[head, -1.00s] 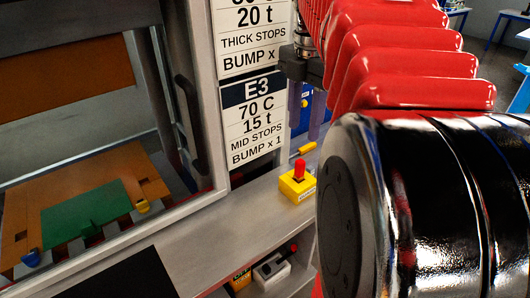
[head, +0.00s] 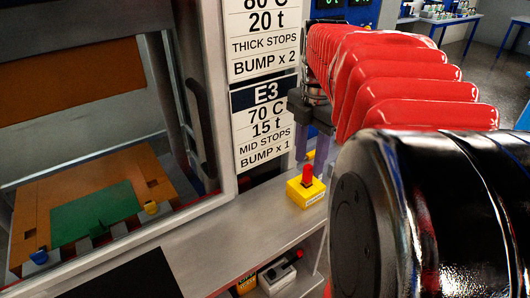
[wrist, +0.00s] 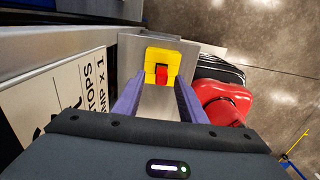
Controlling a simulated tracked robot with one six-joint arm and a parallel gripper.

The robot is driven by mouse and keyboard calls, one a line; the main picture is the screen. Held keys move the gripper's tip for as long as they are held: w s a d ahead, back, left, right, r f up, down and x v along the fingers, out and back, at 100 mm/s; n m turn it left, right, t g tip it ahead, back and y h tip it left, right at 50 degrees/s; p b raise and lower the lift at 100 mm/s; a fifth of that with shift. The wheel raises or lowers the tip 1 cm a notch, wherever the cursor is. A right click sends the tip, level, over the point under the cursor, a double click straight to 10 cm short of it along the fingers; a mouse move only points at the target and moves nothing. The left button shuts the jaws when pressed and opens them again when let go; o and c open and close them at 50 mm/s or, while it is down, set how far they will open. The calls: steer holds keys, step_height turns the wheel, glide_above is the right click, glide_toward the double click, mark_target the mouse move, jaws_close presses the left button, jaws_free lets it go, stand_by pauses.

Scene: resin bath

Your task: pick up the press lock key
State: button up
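A yellow block (head: 305,190) with a small white label on its front stands on the grey press ledge. An upright red piece (head: 306,174) on its top looks like the press lock key. In the wrist view the yellow block (wrist: 151,70) and red piece (wrist: 161,75) lie ahead, between the lines of my fingers. My gripper (head: 312,152) has two purple fingers, spread and empty, behind and above the block in the head view. The wrist view shows my gripper (wrist: 159,86) open, with nothing between its fingers; I cannot tell the exact gap to the red piece.
The press opening at left holds an orange-brown plate (head: 160,170) with a green sheet (head: 95,217). A sign panel (head: 262,95) stands close beside my gripper. A shelf below the ledge holds a grey-white box (head: 278,277). A small yellow item (head: 310,155) is mostly hidden behind my fingers.

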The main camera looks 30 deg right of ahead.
mark_target(309, 166)
step_height(309, 166, down, 5)
steer(key=shift+s+a+r, duration=0.1)
steer(key=shift+s, duration=0.05)
steer(key=shift+c, duration=0.2)
stand_by(0.4)
jaws_close()
stand_by(0.4)
